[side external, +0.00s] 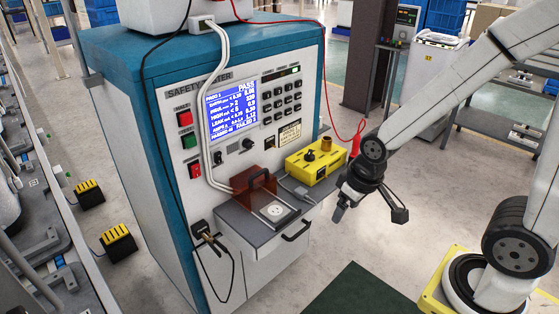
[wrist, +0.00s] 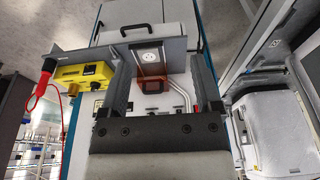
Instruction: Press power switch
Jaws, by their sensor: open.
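The safety tester (side external: 135,105) is a teal and white cabinet with a lit blue screen (side external: 230,103). On its front left are a red button (side external: 185,118), a green button (side external: 189,140) and, lower, a red switch (side external: 195,170). Their labels are too small to read, so I cannot tell for sure which is the power switch. My gripper (side external: 344,207) is in the air to the right of the tester's front shelf, apart from all of these. In the wrist view my gripper (wrist: 161,72) has its two dark fingers spread with nothing held between them.
A grey shelf (side external: 240,222) juts out, bearing a socket fixture (side external: 273,210) with a raised reddish-brown cover (side external: 255,186). A yellow box (side external: 316,160) and a red probe (side external: 355,146) with its cable are nearby. White cables hang across the panel. Open floor lies before the tester.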

